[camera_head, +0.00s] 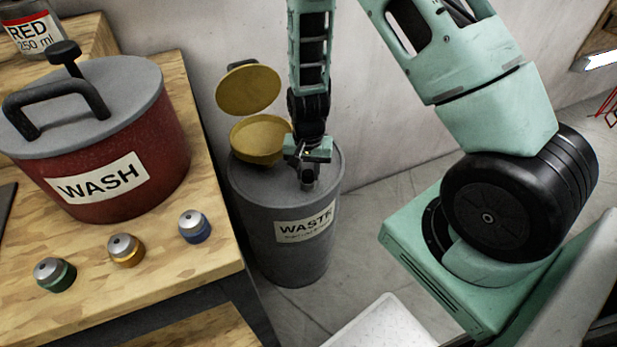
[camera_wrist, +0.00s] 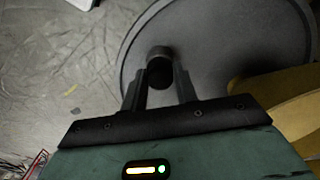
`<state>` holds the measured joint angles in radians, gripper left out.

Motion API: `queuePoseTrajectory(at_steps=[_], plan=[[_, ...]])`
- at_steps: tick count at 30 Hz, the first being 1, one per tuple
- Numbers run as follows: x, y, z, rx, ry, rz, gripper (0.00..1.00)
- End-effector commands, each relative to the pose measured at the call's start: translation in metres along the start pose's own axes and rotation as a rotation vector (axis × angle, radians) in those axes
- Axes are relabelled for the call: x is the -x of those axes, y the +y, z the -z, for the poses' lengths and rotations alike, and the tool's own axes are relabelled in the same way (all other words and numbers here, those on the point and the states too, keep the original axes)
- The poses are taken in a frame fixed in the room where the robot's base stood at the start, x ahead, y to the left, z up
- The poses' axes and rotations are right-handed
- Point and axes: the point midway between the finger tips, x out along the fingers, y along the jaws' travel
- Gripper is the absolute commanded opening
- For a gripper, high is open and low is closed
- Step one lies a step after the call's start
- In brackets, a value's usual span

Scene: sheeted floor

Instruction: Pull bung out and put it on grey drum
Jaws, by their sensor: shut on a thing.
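My gripper (camera_head: 308,160) is over the right part of the top of the grey drum (camera_head: 290,250), which is labelled WASTE. Its fingers are shut on a small dark cylindrical bung (camera_head: 307,178). In the wrist view, the bung (camera_wrist: 160,54) shows between and just beyond the fingertips (camera_wrist: 160,80), with the drum's round top (camera_wrist: 215,45) behind it. The bung looks upright and close to the drum top. I cannot tell whether it touches the top or sits in an opening, and the fingers hide part of it.
A yellow funnel (camera_head: 262,140) with a raised lid (camera_head: 248,90) stands on the drum's left side, close to my gripper. The wooden bench (camera_head: 190,265) holds a red WASH pot (camera_head: 150,150) with a black-handled lid, and several small capped jars (camera_head: 125,250). A wall is behind the drum.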

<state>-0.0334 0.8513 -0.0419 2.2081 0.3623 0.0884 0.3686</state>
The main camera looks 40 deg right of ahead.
Motion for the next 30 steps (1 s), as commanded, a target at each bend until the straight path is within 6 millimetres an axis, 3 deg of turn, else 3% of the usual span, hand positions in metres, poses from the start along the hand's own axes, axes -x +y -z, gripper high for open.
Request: queuePoseTrajectory(at_steps=[30], plan=[[0.028, 0.000, 0.000, 0.000, 0.000, 0.000, 0.00]])
